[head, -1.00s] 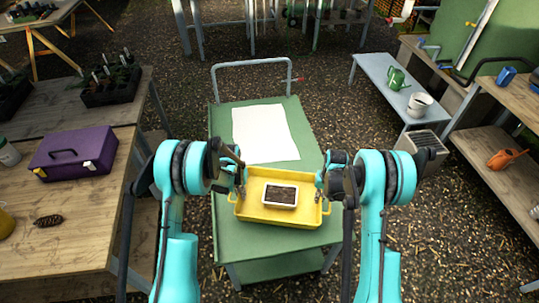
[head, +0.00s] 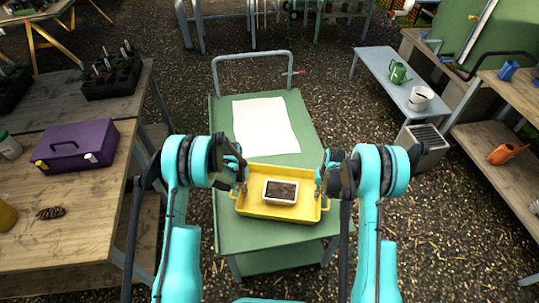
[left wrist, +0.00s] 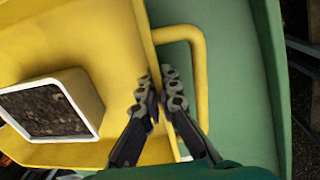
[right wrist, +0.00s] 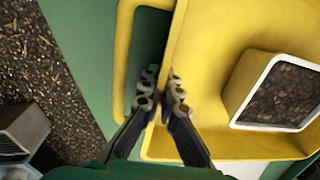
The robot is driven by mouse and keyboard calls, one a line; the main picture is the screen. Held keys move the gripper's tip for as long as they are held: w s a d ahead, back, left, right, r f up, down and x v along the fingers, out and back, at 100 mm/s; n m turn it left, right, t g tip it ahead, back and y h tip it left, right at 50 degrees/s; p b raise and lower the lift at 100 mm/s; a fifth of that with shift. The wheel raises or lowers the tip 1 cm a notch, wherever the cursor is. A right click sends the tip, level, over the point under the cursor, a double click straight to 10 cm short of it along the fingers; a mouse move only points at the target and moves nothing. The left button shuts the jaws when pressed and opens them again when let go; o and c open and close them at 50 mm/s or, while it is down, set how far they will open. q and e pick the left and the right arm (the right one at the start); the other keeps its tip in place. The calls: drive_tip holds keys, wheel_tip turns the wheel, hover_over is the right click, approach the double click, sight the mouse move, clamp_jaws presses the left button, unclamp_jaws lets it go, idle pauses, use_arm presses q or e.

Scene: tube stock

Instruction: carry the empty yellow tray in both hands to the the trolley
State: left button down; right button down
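The yellow tray (head: 300,212) is over the near half of the green trolley (head: 225,150). I cannot tell whether it touches the trolley top. The tray is not empty: a white pot of dark soil (head: 280,191) sits in its middle. My left gripper (head: 241,187) is at the tray's left end. In the left wrist view its fingers (left wrist: 158,88) are closed on the tray's end wall, beside the loop handle (left wrist: 203,85). My right gripper (head: 321,187) is at the right end. In the right wrist view its fingers (right wrist: 162,88) close on that end wall.
A white sheet (head: 264,125) lies on the trolley beyond the tray. The trolley's push rail (head: 252,56) is at its far end. A wooden table with a purple toolbox (head: 77,146) stands left. A blue bench (head: 385,75) and grey box (head: 422,146) stand right.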

use_arm(q)
drive_tip(key=shift+f, duration=0.5)
use_arm(e)
drive_tip(key=shift+f, duration=0.5)
use_arm(q)
drive_tip(key=c, duration=1.7)
unclamp_jaws()
use_arm(e)
drive_tip(key=c, duration=1.7)
unclamp_jaws()
drive_tip(key=shift+r, duration=0.2)
use_arm(q)
drive_tip(key=r, duration=0.8)
drive_tip(key=shift+a, duration=0.35)
use_arm(e)
drive_tip(key=r, duration=0.7)
drive_tip(key=d+r, duration=0.1)
drive_tip(key=r, duration=0.3)
drive_tip(key=shift+r, duration=0.3)
